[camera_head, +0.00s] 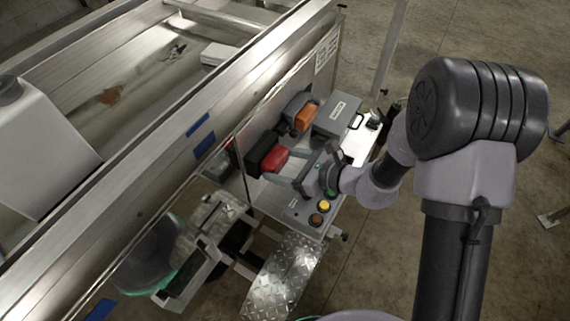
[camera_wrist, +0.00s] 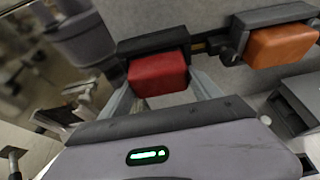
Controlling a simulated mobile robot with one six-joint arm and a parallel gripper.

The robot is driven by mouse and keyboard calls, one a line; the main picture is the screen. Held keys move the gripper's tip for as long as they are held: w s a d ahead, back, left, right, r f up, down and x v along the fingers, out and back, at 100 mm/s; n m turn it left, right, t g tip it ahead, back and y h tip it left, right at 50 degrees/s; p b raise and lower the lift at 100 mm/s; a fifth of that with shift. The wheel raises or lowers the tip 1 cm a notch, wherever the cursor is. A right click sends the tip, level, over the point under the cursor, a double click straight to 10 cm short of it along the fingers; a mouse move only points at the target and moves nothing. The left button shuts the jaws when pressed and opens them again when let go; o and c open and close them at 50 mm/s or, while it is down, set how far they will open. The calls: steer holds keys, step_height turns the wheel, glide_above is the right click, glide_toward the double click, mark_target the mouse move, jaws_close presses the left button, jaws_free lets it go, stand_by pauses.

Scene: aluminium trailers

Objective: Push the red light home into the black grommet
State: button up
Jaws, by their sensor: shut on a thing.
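The red light (camera_head: 273,159) is a rounded red block at the black grommet (camera_head: 253,160) on the trailer's upright panel. In the wrist view the red light (camera_wrist: 158,76) sits directly below the black grommet (camera_wrist: 152,42), with no clear gap between them; how deep it sits I cannot tell. My gripper (camera_head: 287,168) is shut on the red light, with a finger on either side of it. In the wrist view my gripper's fingers (camera_wrist: 163,88) reach up from the grey body, which hides their bases.
An orange light (camera_head: 304,117) in a black housing is close by on the same panel, with a grey box (camera_head: 337,115) beside it. A diamond-plate fender (camera_head: 286,277) is in front.

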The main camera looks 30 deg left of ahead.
steer(key=shift+a, duration=0.5)
steer(key=o, duration=1.6)
steer(key=p+v, duration=0.4)
steer(key=v, duration=1.3)
steer(key=shift+d+r, duration=0.1)
steer(key=shift+d, duration=0.1)
